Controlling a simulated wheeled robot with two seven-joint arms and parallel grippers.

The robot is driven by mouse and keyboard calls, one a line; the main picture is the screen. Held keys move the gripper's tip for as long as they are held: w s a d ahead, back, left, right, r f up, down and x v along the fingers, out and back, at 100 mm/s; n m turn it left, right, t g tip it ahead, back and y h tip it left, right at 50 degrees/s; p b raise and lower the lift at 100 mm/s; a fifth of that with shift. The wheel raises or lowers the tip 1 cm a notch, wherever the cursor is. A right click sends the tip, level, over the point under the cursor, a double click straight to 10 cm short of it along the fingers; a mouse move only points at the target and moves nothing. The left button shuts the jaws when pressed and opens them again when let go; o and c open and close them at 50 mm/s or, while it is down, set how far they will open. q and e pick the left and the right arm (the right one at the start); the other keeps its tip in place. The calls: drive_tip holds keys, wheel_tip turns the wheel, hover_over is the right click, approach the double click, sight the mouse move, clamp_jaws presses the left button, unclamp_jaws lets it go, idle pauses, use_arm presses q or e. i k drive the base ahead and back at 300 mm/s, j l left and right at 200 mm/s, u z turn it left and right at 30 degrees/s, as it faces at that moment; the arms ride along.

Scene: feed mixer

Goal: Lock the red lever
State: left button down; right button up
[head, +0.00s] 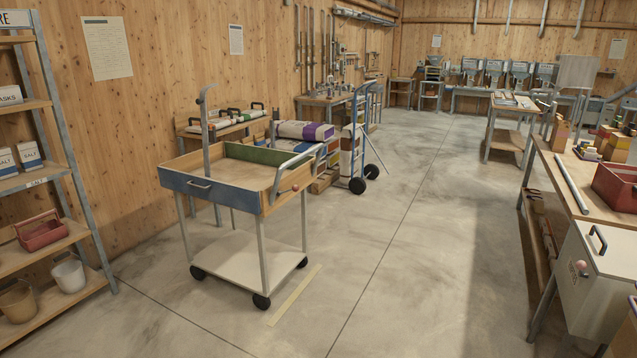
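I cannot make out a clearly red lever. A small pinkish-red knob (295,188) sits on the right side of the wheeled cart (183,186), near the lower end of its grey bar. Another pinkish knob (581,265) is on the front of the pale cabinet (597,290) at the right. At this size I cannot tell whether either knob belongs to a lever, or how it is set. Neither of my grippers is in view.
A shelf rack (48,180) stands at the left. A blue hand truck (357,150) and stacked sacks (304,131) are behind the cart. A workbench (560,180) with a red bin (617,187) runs along the right. The concrete floor (400,250) between is clear.

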sight(296, 188)
drive_tip(key=i, duration=1.85)
drive_tip(key=i+z, duration=0.2)
drive_tip(key=k, duration=0.1)
